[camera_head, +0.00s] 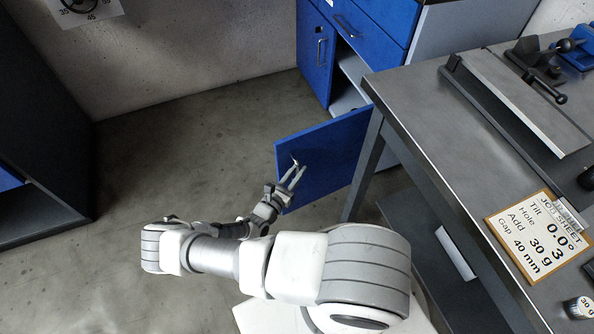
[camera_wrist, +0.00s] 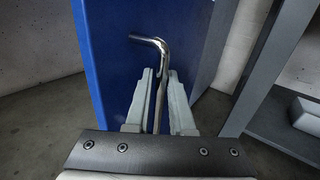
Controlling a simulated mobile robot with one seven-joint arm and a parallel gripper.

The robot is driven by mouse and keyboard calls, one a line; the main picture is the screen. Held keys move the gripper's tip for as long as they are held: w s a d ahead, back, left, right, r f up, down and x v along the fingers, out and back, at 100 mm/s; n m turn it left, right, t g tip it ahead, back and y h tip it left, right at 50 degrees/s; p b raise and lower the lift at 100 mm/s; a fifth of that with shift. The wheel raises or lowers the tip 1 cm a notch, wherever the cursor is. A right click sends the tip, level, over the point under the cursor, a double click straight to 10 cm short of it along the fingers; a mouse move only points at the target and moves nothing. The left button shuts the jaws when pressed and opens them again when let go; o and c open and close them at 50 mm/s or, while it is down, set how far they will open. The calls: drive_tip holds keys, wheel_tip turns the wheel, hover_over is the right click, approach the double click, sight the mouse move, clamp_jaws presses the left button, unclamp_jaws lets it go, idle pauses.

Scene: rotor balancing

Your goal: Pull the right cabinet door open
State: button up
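The right cabinet door (camera_head: 325,158) is blue and stands swung out from the cabinet, with a wide opening behind it. In the wrist view the door (camera_wrist: 115,60) fills the left and middle. Its metal bar handle (camera_wrist: 160,50) runs upright and bends at the top; it also shows in the head view (camera_head: 294,161). My gripper (camera_wrist: 162,80) is at the handle, one finger on each side of the bar. The fingers stand apart, with a gap visible on the bar's right side. The lower part of the handle is hidden by my gripper.
Floor (camera_head: 170,140) to the left is clear; a dark cabinet (camera_head: 40,130) stands beyond.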

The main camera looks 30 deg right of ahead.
drive_tip(key=shift+o, duration=1.4)
drive_tip(key=shift+a, duration=0.1)
drive_tip(key=p+v, duration=0.2)
drive_tip(key=v, duration=1.5)
drive_tip(key=shift+s+a, duration=0.1)
